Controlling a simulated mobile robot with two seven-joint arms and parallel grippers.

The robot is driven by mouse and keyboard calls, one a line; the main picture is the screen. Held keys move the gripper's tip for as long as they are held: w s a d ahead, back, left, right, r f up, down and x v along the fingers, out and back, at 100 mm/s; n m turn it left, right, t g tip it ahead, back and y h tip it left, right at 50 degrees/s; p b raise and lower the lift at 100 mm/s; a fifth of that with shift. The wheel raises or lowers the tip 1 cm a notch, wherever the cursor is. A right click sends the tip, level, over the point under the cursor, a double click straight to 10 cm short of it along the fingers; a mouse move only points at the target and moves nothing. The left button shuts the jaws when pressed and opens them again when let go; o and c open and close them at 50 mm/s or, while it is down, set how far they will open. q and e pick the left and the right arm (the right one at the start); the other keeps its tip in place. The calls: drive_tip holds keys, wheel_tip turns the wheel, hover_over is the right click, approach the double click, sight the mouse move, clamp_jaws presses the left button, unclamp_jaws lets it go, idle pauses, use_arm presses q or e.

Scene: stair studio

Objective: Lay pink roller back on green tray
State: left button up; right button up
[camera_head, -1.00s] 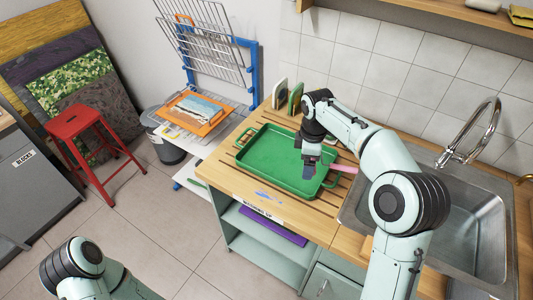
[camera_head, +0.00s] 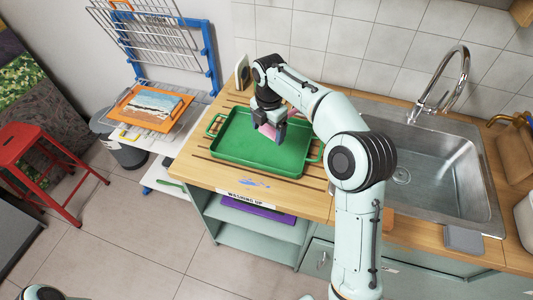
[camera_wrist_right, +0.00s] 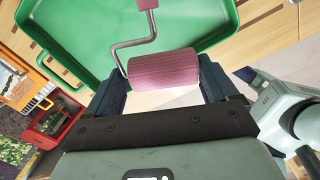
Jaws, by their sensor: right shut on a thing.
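The pink roller (camera_head: 268,131) is held between the fingers of my right gripper (camera_head: 271,133), over the middle of the green tray (camera_head: 232,154). In the right wrist view its ribbed pink cylinder (camera_wrist_right: 163,77) sits between the two dark fingers of my gripper (camera_wrist_right: 163,90). Its bent metal rod leads to a pink handle end at the top edge. The green tray also shows in the wrist view (camera_wrist_right: 85,40), behind the roller. I cannot tell whether the roller touches the tray floor. My left gripper is out of view.
The tray lies on a slatted wooden counter (camera_head: 320,205), with a metal sink (camera_head: 430,165) on its right. A drying rack (camera_head: 160,45) and an orange-framed picture (camera_head: 148,108) are at the left. A red stool (camera_head: 35,150) stands on the floor.

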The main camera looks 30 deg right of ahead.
hover_over(267, 158)
wheel_tip(267, 158, down, 6)
drive_tip(key=shift+r+b, duration=0.2)
drive_tip(key=shift+b, duration=0.15)
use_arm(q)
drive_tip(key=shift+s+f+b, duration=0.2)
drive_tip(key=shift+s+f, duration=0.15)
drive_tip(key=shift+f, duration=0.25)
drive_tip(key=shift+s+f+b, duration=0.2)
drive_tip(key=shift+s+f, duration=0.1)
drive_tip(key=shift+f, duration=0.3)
use_arm(e)
drive_tip(key=shift+f, duration=2.8)
drive_tip(key=shift+f, duration=0.1)
drive_tip(key=shift+f, duration=0.1)
drive_tip(key=o, duration=0.8)
drive_tip(key=r, duration=0.4)
drive_tip(key=r+p, duration=0.1)
drive_tip(key=r, duration=0.3)
drive_tip(key=r+p, duration=0.1)
drive_tip(key=r, duration=0.3)
drive_tip(key=shift+s+a+r, duration=0.1)
drive_tip(key=shift+s+r, duration=0.1)
drive_tip(key=shift+s, duration=0.05)
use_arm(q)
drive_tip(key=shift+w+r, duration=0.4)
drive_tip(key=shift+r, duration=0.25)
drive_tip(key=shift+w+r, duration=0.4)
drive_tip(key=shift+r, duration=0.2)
